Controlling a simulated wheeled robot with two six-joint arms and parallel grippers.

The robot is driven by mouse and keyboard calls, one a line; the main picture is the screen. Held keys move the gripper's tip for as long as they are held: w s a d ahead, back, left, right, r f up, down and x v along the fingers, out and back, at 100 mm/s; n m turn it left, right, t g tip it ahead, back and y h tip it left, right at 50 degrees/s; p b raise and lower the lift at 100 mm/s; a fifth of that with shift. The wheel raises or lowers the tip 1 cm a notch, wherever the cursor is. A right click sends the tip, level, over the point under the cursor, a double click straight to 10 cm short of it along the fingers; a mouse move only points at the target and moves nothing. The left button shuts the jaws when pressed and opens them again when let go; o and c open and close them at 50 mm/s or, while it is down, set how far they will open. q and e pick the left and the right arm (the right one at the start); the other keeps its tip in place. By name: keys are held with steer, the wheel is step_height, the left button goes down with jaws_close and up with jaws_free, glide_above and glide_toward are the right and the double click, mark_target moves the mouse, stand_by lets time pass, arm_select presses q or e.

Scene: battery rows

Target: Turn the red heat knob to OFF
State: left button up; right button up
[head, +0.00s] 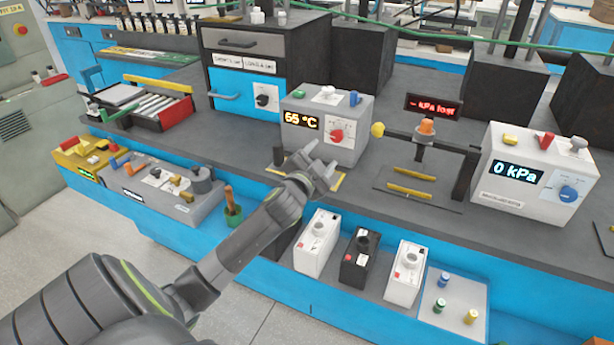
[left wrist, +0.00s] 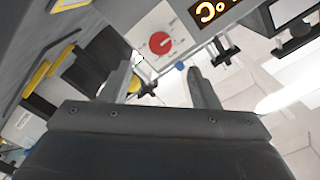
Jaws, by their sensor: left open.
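The red heat knob (head: 336,136) is on the front of a grey box (head: 350,110), right of an orange display (head: 302,120) that reads about 65 °C. In the left wrist view the knob (left wrist: 158,43) is a red disc with a pale mark, on a white face with small dial labels I cannot read. My left gripper (head: 322,164) is open and empty, in front of and just below the knob. In the left wrist view its two fingers (left wrist: 160,80) stand apart, with the knob beyond them; they do not appear to touch it. My right gripper is not in view.
Green, white and blue parts top the grey box. A yellow-edged plate (head: 338,182) lies before it. White and black batteries (head: 316,243) stand at the front. A stand with a yellow knob (head: 378,130) and a 0 kPa box (head: 535,175) are to the right.

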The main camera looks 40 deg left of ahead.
arm_select(q)
steer(key=v, duration=0.8)
steer(key=shift+f, duration=0.1)
stand_by(0.3)
